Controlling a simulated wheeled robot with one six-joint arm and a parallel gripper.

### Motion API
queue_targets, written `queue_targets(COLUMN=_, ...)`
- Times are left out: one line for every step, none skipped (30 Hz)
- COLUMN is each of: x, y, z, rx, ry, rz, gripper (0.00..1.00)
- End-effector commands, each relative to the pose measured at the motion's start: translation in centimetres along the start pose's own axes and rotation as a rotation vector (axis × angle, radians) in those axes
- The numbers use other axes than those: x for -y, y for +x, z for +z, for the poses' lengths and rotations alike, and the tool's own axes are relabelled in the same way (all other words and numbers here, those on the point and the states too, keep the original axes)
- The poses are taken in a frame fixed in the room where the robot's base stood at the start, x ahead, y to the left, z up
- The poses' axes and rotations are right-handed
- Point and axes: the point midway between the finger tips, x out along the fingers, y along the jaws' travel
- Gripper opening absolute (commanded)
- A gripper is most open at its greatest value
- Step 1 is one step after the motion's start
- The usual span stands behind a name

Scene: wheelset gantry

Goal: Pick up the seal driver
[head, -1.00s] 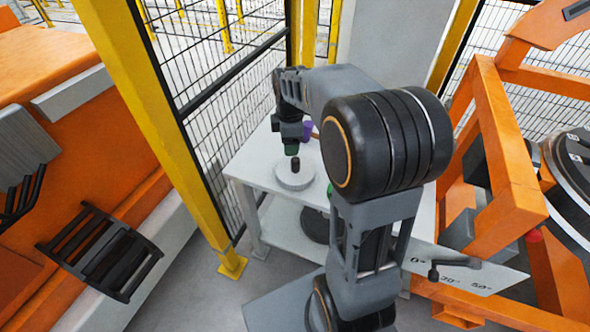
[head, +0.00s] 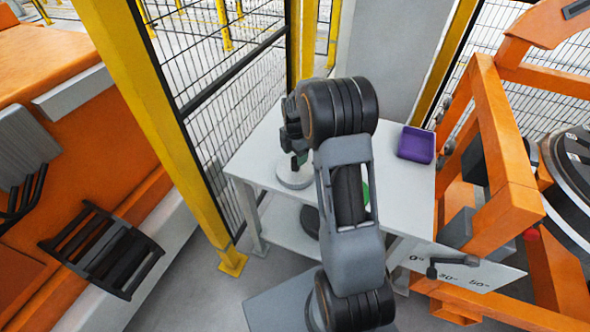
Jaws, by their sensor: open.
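The seal driver (head: 293,181) looks like a pale round disc with a short dark upright handle. It stands on the white table, near its left side. My gripper (head: 297,154) is open and is directly over the handle, at or very near its top. My arm covers part of the disc's right side. The fingertips are small and dark against the dark handle, so I cannot tell whether they are around it or just above it.
The white table (head: 262,150) also bears a purple tray (head: 416,144) at the right. A green thing (head: 367,194) is mostly hidden behind my arm. A yellow post and mesh fence stand left, an orange frame (head: 495,130) right. The table's back middle is clear.

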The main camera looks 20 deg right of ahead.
Motion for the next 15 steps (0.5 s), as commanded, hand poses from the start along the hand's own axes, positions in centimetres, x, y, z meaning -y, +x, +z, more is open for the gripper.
queue_targets(x=0.0, y=0.2, z=0.0, rx=0.000, ry=0.000, rz=-0.001, gripper=0.63)
queue_targets(x=0.0, y=0.3, z=0.0, rx=-0.001, ry=0.000, rz=-0.001, gripper=0.63)
queue_targets(x=0.0, y=0.5, z=0.0, rx=-0.001, ry=0.001, rz=-0.002, gripper=0.63)
queue_targets(x=0.1, y=0.8, z=0.0, rx=-0.002, ry=0.001, rz=-0.003, gripper=0.63)
queue_targets(x=0.1, y=1.1, z=0.0, rx=-0.002, ry=0.001, rz=-0.003, gripper=0.63)
queue_targets(x=0.1, y=1.6, z=0.1, rx=-0.002, ry=0.001, rz=-0.004, gripper=0.63)
queue_targets(x=0.1, y=2.1, z=0.1, rx=-0.002, ry=0.001, rz=-0.004, gripper=0.63)
queue_targets(x=0.1, y=2.5, z=0.1, rx=-0.002, ry=0.001, rz=-0.004, gripper=0.63)
queue_targets(x=0.1, y=3.0, z=0.1, rx=-0.002, ry=0.001, rz=-0.004, gripper=0.63)
queue_targets(x=0.0, y=3.5, z=0.1, rx=-0.002, ry=0.001, rz=-0.004, gripper=0.63)
queue_targets(x=0.0, y=3.9, z=0.1, rx=-0.002, ry=0.001, rz=-0.003, gripper=0.63)
queue_targets(x=0.0, y=4.3, z=0.1, rx=-0.002, ry=0.001, rz=-0.003, gripper=0.63)
queue_targets(x=0.0, y=4.6, z=0.1, rx=-0.001, ry=0.001, rz=-0.002, gripper=0.63)
queue_targets(x=0.0, y=4.8, z=0.1, rx=-0.001, ry=0.001, rz=-0.002, gripper=0.63)
queue_targets(x=0.0, y=5.1, z=0.1, rx=-0.001, ry=0.001, rz=-0.002, gripper=0.63)
